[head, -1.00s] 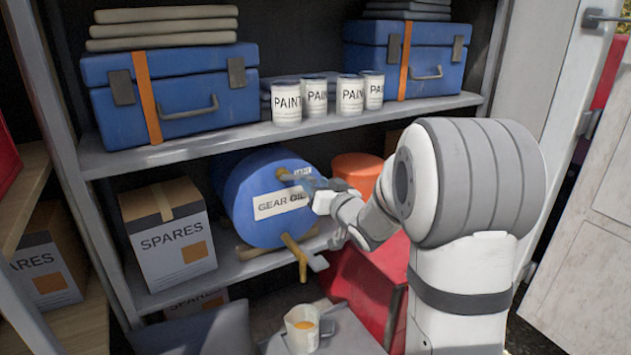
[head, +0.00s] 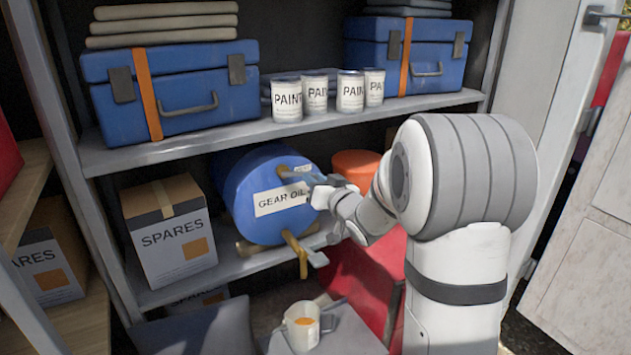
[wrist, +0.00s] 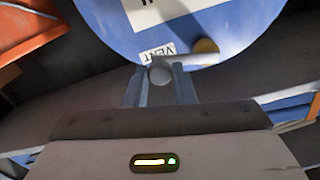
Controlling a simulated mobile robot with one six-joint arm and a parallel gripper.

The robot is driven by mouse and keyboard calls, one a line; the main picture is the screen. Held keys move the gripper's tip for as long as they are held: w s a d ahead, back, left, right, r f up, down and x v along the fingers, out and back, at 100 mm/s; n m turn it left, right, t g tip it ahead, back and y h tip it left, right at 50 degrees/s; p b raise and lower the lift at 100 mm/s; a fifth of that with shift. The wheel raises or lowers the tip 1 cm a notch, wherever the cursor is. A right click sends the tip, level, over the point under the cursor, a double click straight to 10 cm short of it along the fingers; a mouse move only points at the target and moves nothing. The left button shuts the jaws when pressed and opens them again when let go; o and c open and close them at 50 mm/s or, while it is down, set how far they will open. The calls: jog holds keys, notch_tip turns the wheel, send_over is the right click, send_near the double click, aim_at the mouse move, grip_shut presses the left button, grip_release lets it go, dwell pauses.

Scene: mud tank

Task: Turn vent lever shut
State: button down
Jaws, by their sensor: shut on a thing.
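The blue gear oil drum (head: 262,225) lies on its side on the lower shelf, its round face towards me. The pale vent lever (wrist: 190,60) runs from a brass pivot (wrist: 207,46) near the drum's rim to a round grey end, beside a VENT label (wrist: 158,53). My gripper (wrist: 160,74) has one finger on each side of that end and is shut on it. In the head view my gripper (head: 318,181) is at the upper right of the drum's face, where it and the glare hide most of the lever.
A brass tap (head: 294,250) sticks out low on the drum, above a jug (head: 302,326) with orange liquid. A spares box (head: 172,232) stands left of the drum and an orange container (head: 356,166) right of it. Paint cans (head: 318,95) stand on the shelf above.

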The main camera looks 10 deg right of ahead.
jog(key=shift+b, duration=0.3)
jog(key=shift+r+n+b, duration=0.4)
jog(key=shift+n+b, duration=0.35)
jog(key=shift+r+n+b, duration=0.35)
jog(key=shift+n+b, duration=0.35)
jog(key=shift+n, duration=0.05)
jog(key=c, duration=1.2)
grip_release()
jog(key=shift+c, duration=0.2)
